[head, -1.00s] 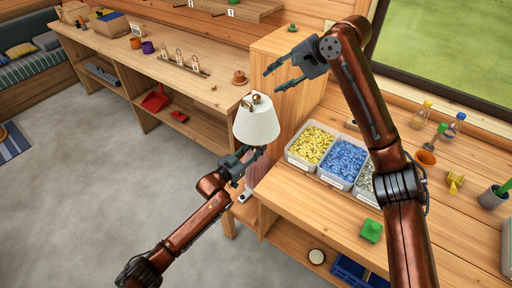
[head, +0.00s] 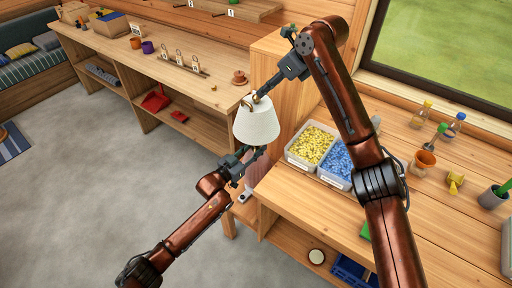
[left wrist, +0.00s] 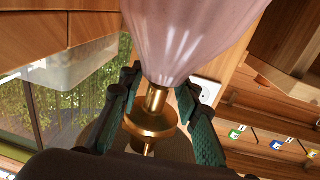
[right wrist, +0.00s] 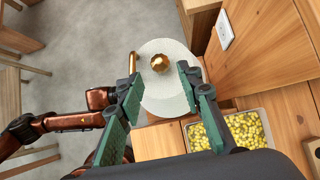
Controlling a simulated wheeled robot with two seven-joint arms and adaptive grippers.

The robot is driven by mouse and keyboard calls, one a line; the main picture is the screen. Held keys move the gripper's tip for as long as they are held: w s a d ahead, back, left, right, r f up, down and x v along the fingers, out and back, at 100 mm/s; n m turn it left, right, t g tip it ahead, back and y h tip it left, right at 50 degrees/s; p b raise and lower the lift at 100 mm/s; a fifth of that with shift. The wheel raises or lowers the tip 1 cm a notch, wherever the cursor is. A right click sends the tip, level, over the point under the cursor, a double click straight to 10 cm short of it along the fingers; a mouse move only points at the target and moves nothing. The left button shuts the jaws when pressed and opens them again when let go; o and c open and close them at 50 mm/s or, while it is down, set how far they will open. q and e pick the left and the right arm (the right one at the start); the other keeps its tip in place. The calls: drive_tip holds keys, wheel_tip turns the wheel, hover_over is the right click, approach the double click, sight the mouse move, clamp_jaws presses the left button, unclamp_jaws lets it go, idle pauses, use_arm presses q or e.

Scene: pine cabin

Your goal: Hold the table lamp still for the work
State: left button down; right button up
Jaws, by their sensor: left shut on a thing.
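The table lamp has a white shade (head: 257,124), a brass top piece (right wrist: 159,63) and a pink body (left wrist: 190,35). It stands about upright in the head view. My left gripper (head: 250,157) is shut on the lamp just below the shade; in the left wrist view its fingers sit on both sides of the brass neck (left wrist: 150,118). My right gripper (head: 261,93) is above the shade. In the right wrist view its fingers are apart and empty, with the shade beyond them and the brass top piece ahead, between the fingertips. The lamp's foot is hidden in the head view.
Bins of yellow pieces (head: 311,144) and blue pieces (head: 337,163) stand on the bench right of the lamp. A wooden cabinet side (head: 283,55) rises behind it. A terracotta pot (head: 423,162) and bottles stand further right. Open floor (head: 100,200) lies left.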

sight(257, 96)
drive_tip(key=shift+x, duration=2.5)
drive_tip(key=shift+c, duration=0.6)
clamp_jaws()
drive_tip(key=shift+o, duration=0.4)
unclamp_jaws()
drive_tip(key=n+g, duration=0.1)
drive_tip(key=n, duration=0.1)
drive_tip(key=n+g+y, duration=0.1)
drive_tip(key=shift+w+d+r+n, duration=0.1)
drive_tip(key=shift+w+n, duration=0.2)
drive_tip(key=shift+n, duration=0.1)
drive_tip(key=shift+d+n+g, duration=0.1)
drive_tip(key=shift+n+g, duration=0.2)
